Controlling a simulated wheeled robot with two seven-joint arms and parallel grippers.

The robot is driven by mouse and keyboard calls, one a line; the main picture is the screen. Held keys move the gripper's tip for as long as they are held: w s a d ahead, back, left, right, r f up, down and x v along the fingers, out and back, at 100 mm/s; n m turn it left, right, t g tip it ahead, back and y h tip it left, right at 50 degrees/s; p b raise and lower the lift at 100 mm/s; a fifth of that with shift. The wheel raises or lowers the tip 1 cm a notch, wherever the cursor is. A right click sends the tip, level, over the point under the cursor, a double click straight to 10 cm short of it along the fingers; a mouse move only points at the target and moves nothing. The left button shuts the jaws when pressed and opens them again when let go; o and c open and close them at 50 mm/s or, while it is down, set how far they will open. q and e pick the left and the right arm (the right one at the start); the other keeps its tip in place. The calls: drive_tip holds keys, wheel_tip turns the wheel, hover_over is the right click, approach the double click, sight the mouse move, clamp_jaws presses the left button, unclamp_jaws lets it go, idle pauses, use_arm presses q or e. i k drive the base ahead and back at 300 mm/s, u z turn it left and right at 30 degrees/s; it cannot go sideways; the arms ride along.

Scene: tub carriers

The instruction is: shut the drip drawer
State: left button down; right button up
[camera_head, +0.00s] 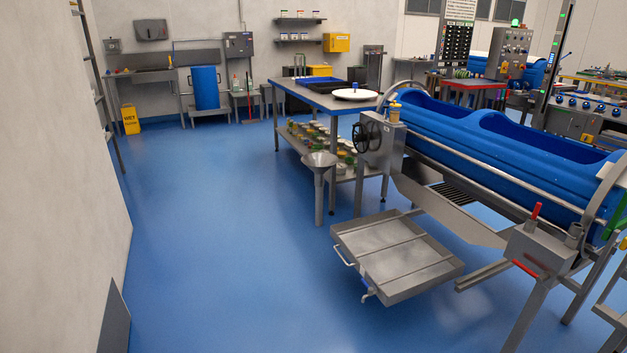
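The drip drawer (397,262) is a shallow grey metal tray that juts out to the left from under the blue tub machine (500,150). It is empty, with a few ribs across its floor. A bar handle (343,250) sits on its left side, and a small blue-handled tap (369,294) hangs below its near left edge. The drawer looks pulled out from the machine's frame. Neither of my grippers shows in the head view.
A grey box with red levers (541,247) stands at the machine's near end. A metal funnel stand (319,175) and a table with a blue edge (316,93) stand behind the drawer. The blue floor (230,240) left of the drawer is clear, up to a pale wall (55,180).

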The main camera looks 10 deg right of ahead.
sight(397, 257)
drive_tip(key=z, duration=0.45)
drive_tip(key=i, duration=2.1)
drive_tip(key=z, duration=0.45)
